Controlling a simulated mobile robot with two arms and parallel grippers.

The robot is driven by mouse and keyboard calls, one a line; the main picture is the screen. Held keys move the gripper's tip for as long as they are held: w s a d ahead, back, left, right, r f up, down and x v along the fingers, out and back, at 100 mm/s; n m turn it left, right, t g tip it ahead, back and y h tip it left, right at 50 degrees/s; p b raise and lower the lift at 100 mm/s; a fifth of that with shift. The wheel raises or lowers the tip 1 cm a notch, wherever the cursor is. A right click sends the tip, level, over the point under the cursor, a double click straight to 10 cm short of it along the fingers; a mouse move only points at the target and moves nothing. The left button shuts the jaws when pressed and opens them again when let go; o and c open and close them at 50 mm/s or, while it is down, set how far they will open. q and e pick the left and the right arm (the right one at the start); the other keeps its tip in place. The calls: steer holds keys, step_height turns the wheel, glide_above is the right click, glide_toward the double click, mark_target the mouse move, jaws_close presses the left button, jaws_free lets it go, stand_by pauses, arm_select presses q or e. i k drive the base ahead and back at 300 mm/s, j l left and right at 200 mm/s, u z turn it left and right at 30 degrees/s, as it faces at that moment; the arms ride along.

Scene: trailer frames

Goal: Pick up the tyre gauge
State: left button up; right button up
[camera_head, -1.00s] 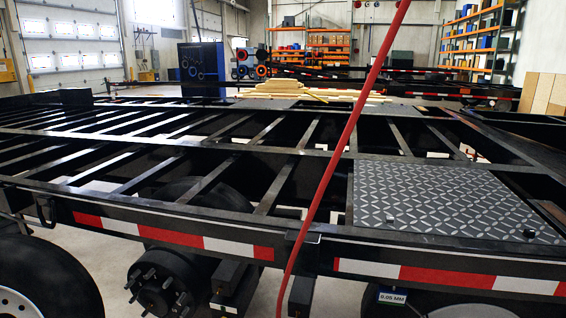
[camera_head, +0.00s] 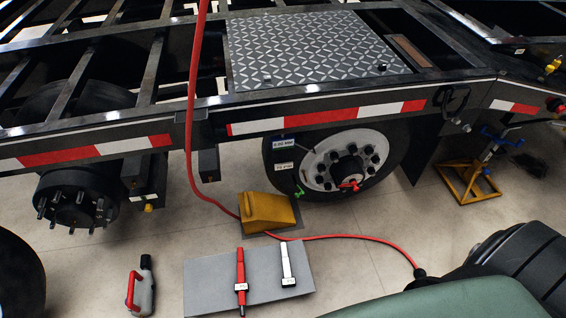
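Two slim tools lie on a grey mat (camera_head: 212,283) on the floor in the head view. One is a red stick-like tool (camera_head: 241,277) with a small white label and a dark tip. The other is a silver-white stick-like tool (camera_head: 287,262) with a label, to its right. Either may be the tyre gauge; I cannot tell which, as the labels are too small to read. Neither of my grippers is in view.
The trailer's side rail (camera_head: 300,118) crosses above, with a mounted wheel (camera_head: 345,162) below. A yellow wheel chock (camera_head: 267,211) and a red hose (camera_head: 340,237) lie behind the mat.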

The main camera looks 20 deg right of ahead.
mark_target(288, 281)
steer(key=k+l+z, duration=0.25)
steer(key=k, duration=0.2)
steer(key=k+l+z, duration=0.2)
steer(key=k, duration=0.2)
steer(key=i+l, duration=0.2)
steer(key=i, duration=0.25)
steer(key=i+l, duration=0.25)
steer(key=i, duration=0.15)
